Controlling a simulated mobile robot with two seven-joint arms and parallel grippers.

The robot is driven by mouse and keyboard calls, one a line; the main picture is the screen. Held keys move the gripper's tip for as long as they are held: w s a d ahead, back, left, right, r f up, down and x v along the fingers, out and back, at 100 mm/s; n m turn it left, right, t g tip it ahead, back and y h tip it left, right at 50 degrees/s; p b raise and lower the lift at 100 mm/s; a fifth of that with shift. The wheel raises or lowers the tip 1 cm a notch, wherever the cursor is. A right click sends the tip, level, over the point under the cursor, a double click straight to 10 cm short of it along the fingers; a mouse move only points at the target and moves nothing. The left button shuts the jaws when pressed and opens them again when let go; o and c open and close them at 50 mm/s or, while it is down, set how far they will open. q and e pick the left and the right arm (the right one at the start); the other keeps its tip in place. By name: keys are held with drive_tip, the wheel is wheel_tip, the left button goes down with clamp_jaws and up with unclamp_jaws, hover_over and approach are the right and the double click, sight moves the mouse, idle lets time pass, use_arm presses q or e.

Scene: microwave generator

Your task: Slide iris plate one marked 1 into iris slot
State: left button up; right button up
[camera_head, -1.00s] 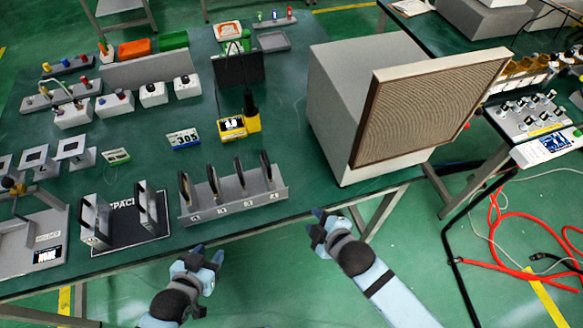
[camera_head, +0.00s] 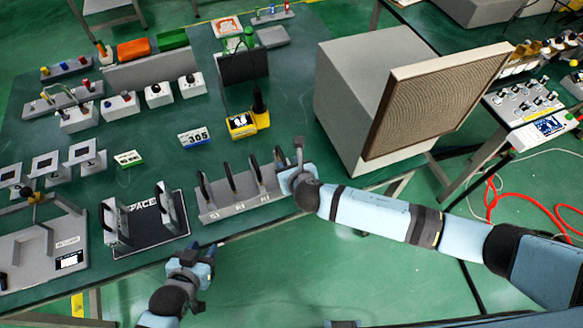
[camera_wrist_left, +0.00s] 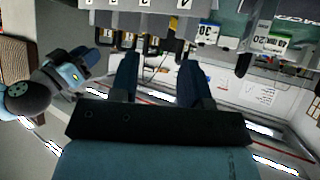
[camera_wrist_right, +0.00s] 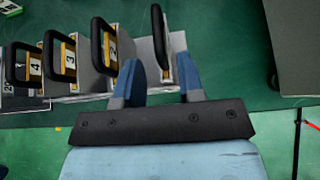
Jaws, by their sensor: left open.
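A grey rack (camera_head: 222,213) at the table's front edge holds several upright iris plates with black loop handles. In the right wrist view, labels 4 (camera_wrist_right: 34,67), 3 (camera_wrist_right: 71,57) and 2 (camera_wrist_right: 112,48) show. The rightmost plate (camera_wrist_right: 165,62) has its label turned out of sight. My right gripper (camera_wrist_right: 160,72) is open, its blue fingers either side of that plate's handle in the picture; contact cannot be told. In the head view it is at the rack's right end (camera_head: 290,162). My left gripper (camera_head: 202,248) is open and empty before the table edge. I cannot identify the iris slot.
A black mat (camera_head: 152,233) with two grey uprights stands left of the rack. A large grey box with a mesh front (camera_head: 435,98) stands close to the right. A yellow device (camera_head: 241,124) and a 305 display (camera_head: 194,138) lie behind the rack.

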sight(285, 161)
drive_tip(key=b+x, duration=0.3)
drive_tip(key=shift+s+f, duration=0.1)
drive_tip(key=shift+f, duration=0.05)
drive_tip(key=shift+w+f, duration=0.1)
drive_tip(key=shift+w, duration=0.25)
drive_tip(key=shift+x, duration=0.8)
drive_tip(key=shift+w+a+f+b, duration=0.25)
drive_tip(key=shift+w+a+b, duration=0.05)
drive_tip(key=shift+w+b, duration=0.15)
use_arm(q)
wheel_tip(285, 161, down, 3)
drive_tip(key=shift+w+d+r+m, duration=0.1)
drive_tip(key=shift+w+d+m, duration=0.05)
drive_tip(key=shift+m, duration=0.15)
use_arm(e)
drive_tip(key=shift+w+a+f, duration=0.1)
drive_tip(key=shift+w+f, duration=0.05)
drive_tip(key=shift+w, duration=0.2)
clamp_jaws()
